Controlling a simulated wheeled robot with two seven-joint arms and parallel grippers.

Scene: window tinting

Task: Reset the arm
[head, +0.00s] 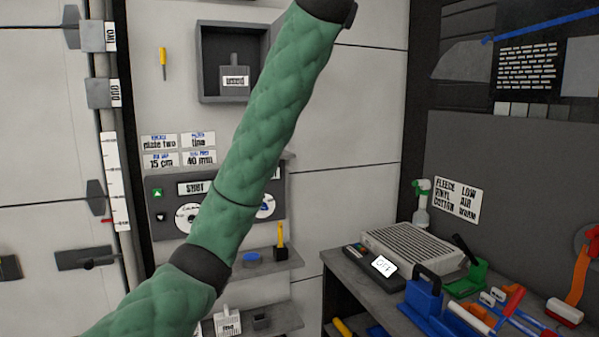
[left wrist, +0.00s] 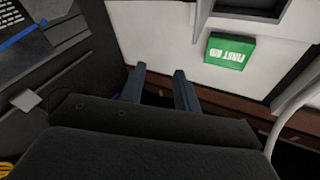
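My left arm, in a green quilted sleeve (head: 270,110), comes in from the lower left of the head view and rises across the middle to the top edge. Its gripper is out of the head view. In the left wrist view my left gripper (left wrist: 160,70) shows two dark fingers held apart, with nothing between them. A white wall and a brown ledge lie beyond the fingers. My right arm and gripper are in neither view.
A workbench with a grey ridged unit (head: 410,248), a spray bottle (head: 421,208) and blue tools (head: 425,298) stands at right. Wall shelves (head: 270,262) and a control panel (head: 160,212) sit behind my arm. A green first aid box (left wrist: 230,49) is beyond my left gripper.

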